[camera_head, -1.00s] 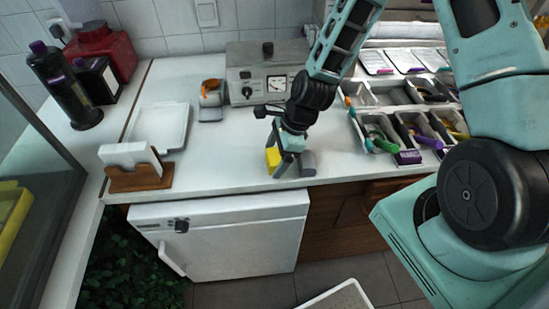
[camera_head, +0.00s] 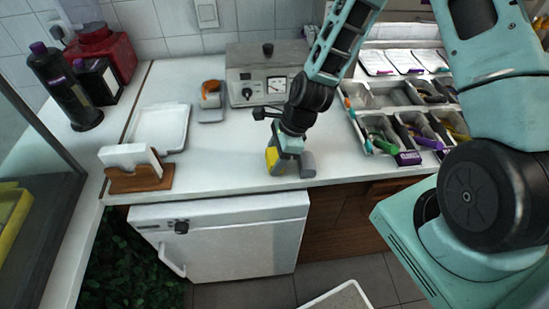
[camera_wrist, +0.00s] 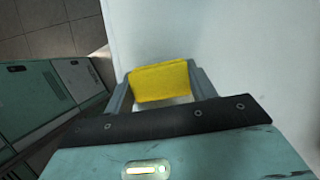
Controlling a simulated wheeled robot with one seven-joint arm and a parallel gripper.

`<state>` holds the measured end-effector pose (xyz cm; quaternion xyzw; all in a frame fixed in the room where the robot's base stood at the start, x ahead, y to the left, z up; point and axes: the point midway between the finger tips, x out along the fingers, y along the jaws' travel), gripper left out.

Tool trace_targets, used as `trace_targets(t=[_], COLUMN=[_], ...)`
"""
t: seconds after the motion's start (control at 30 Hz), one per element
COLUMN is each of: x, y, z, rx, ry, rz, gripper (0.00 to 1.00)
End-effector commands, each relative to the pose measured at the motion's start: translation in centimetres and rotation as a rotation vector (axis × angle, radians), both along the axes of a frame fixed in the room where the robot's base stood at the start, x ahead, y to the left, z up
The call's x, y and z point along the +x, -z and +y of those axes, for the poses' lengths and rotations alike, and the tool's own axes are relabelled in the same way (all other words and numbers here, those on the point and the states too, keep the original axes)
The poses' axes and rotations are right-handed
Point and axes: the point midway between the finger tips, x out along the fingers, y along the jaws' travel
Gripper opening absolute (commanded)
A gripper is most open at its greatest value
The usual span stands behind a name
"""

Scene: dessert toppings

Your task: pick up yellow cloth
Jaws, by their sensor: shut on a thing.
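The yellow cloth (camera_wrist: 160,82) is a small folded block between my two fingers in the wrist view. In the head view the yellow cloth (camera_head: 272,157) shows at the left side of my gripper (camera_head: 290,164), close to the counter's front edge. My gripper also shows in the wrist view (camera_wrist: 160,84), shut on the cloth, with a finger on each side of it. The gripper points down at the white counter (camera_head: 225,160). I cannot tell whether the cloth touches the counter or is slightly above it.
A wooden napkin holder (camera_head: 140,178) and a white tray (camera_head: 160,128) stand to the left. A grey machine with a dial (camera_head: 262,75) and a small orange-topped container (camera_head: 211,95) are behind. Topping bins (camera_head: 372,135) lie to the right. The counter left of my gripper is clear.

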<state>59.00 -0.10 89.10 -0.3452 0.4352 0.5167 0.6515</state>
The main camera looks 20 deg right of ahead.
Motion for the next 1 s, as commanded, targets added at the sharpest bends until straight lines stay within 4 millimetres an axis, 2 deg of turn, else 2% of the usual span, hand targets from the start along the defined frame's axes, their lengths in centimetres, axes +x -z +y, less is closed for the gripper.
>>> trace_targets(t=[0.17, 0.4, 0.6, 0.8, 1.0], x=[0.1, 0.1, 0.0, 0.0, 0.0], y=[-2.0, -6.2, -8.5, -9.4, -9.4], z=[0.0, 0.0, 0.0, 0.0, 0.0], rx=[-0.001, -0.002, -0.002, 0.0, 0.0], ry=[0.0, -0.002, -0.002, -0.001, -0.001], rz=[-0.004, -0.006, -0.004, 0.0, 0.001], gripper=[0.34, 0.34, 0.34, 0.34, 0.34])
